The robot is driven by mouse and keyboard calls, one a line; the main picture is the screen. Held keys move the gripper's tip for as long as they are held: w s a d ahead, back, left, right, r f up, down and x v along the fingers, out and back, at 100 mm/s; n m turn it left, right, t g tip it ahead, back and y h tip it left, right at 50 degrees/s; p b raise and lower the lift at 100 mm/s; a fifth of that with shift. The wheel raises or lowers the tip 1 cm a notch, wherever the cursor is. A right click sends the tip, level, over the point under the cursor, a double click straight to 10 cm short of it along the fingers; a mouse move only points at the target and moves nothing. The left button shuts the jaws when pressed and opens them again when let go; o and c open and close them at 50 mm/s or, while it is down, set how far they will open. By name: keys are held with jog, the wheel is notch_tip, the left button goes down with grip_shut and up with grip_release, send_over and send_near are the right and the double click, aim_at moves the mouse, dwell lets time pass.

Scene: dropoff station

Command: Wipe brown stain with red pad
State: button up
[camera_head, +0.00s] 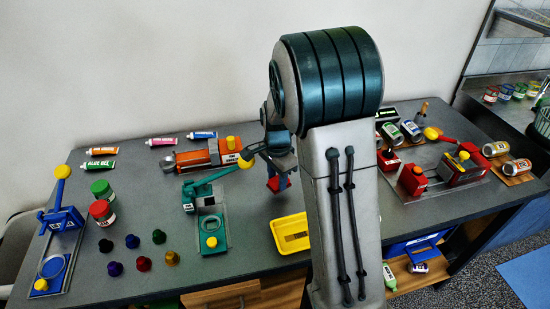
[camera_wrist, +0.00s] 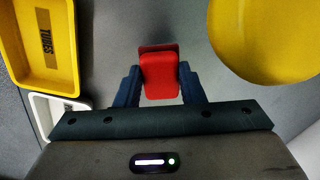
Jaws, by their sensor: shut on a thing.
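My gripper (camera_head: 278,168) is over the middle of the table. Its fingers are shut on a red pad (camera_wrist: 160,74), which sits between them in the wrist view. The red pad also shows in the head view (camera_head: 278,184), below the fingers. I cannot tell whether the pad touches the table. No brown stain shows in either view; my arm hides part of the table behind it.
A green lever device (camera_head: 212,226) and an orange device (camera_head: 200,158) stand left of the gripper. Red devices (camera_head: 412,180) stand right of my arm.

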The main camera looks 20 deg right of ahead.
jog(key=shift+w+r+p, duration=0.1)
jog(key=shift+r+p, duration=0.45)
jog(key=shift+r, duration=0.4)
jog(key=shift+r+p, duration=1.3)
jog(key=shift+r, duration=0.4)
